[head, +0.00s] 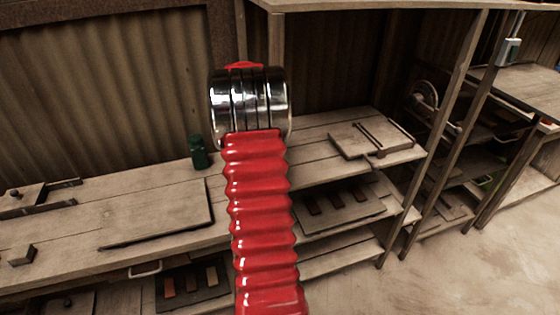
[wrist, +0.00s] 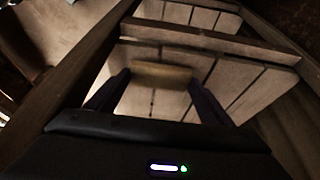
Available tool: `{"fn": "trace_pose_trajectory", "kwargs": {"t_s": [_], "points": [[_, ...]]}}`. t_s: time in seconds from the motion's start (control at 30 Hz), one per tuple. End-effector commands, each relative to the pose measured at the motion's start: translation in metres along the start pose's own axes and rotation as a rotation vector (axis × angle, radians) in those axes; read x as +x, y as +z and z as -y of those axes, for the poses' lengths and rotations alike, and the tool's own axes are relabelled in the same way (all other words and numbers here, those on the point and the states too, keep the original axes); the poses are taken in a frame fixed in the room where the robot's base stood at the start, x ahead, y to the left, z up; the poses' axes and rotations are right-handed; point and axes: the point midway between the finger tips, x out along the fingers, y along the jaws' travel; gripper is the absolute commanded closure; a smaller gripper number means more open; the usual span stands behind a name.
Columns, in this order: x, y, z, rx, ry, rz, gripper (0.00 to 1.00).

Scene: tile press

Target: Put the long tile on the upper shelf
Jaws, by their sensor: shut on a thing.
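In the wrist view my gripper (wrist: 160,80) is shut on a long tan tile (wrist: 160,72), which spans crosswise between the two dark fingertips. In the head view my red arm and its chrome joint cover the middle, and the gripper and held tile are hidden. Wooden shelf boards (wrist: 255,88) lie beyond the gripper in the wrist view, with another board higher in the picture. The tile appears in front of these boards; I cannot tell whether it touches one. In the head view a top board (head: 390,4) runs along the upper edge; I cannot tell if it is the upper shelf.
A wooden post (wrist: 75,75) stands close left of my gripper. In the head view a workbench (head: 60,225) carries a green bottle (head: 199,152) and a flat board (head: 160,215). Open floor (head: 470,265) lies right.

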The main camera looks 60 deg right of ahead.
Motion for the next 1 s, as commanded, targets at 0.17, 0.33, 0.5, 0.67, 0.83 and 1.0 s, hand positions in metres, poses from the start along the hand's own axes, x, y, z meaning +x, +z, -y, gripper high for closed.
{"fn": "trace_pose_trajectory", "kwargs": {"t_s": [0.17,0.33,0.5,0.67,0.83,1.0], "points": [[0.001,-0.004,0.001,-0.001,-0.001,0.000,0.50],[0.001,-0.004,0.001,0.000,-0.001,0.000,0.50],[0.006,-0.015,0.000,0.001,0.000,0.000,0.50],[0.027,-0.006,0.000,-0.002,0.002,0.001,0.50],[0.038,-0.002,0.000,-0.002,-0.001,0.000,0.50],[0.038,-0.001,0.000,-0.001,-0.001,0.000,0.50]]}}
